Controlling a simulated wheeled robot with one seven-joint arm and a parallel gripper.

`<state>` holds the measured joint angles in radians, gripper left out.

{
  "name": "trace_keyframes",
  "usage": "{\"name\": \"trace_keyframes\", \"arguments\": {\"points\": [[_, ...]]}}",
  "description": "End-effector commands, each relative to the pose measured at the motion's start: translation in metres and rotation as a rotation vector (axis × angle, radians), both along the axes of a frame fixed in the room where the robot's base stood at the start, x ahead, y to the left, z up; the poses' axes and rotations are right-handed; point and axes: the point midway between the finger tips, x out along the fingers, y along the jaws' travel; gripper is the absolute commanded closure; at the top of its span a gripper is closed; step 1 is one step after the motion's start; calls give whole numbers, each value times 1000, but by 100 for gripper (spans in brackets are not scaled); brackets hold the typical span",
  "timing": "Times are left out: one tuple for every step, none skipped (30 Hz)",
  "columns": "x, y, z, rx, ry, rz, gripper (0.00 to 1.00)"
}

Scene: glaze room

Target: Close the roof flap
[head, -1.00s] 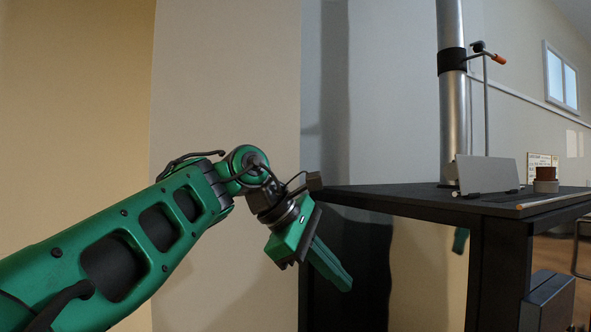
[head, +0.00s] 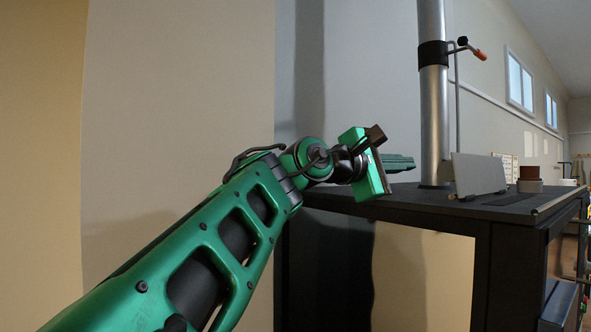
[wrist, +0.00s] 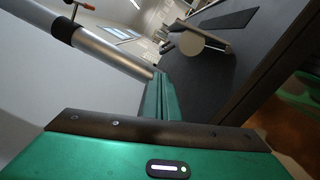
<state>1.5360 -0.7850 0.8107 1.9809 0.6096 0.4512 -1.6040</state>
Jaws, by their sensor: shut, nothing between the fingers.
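No roof flap can be made out in either view. A thin grey rod with a cranked top and an orange grip (head: 481,54) stands beside the metal pipe (head: 434,110), next to its black collar. My green gripper (head: 405,162) is shut and empty. Its fingers point right, about level with the dark tabletop (head: 425,198), left of the pipe and well below the orange grip. In the wrist view the shut fingers (wrist: 158,95) reach toward the pipe's lower end.
A grey upright panel (head: 478,174) stands on the tabletop right of the pipe. Behind it are a brown cup (head: 531,172) on a pale round piece and a small framed card (head: 508,163). The wall above the table's left part is bare.

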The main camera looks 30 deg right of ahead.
Motion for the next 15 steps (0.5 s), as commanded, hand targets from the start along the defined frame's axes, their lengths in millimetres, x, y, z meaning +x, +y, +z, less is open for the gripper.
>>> {"name": "trace_keyframes", "arguments": {"points": [[0, -5, 0, 1, -1, -1, 100], [0, -8, 0, 1, -1, -1, 100], [0, -14, 0, 1, -1, -3, 100], [0, -18, 0, 2, -1, -2, 100], [0, -23, -1, 3, -1, -2, 100], [0, -30, -1, 3, -1, -3, 100], [0, -35, 0, 3, -1, -3, 100], [1, -40, 0, 4, -1, -5, 100], [1, -47, 0, 4, -1, -4, 100], [1, -52, 0, 3, -1, -3, 100], [2, -57, 0, 3, 0, -3, 100], [2, -63, 0, 4, 0, -3, 100], [2, -68, 0, 3, 0, -2, 100], [2, -72, 0, 2, 0, -2, 100], [2, -77, 0, 3, 0, -2, 100]]}}
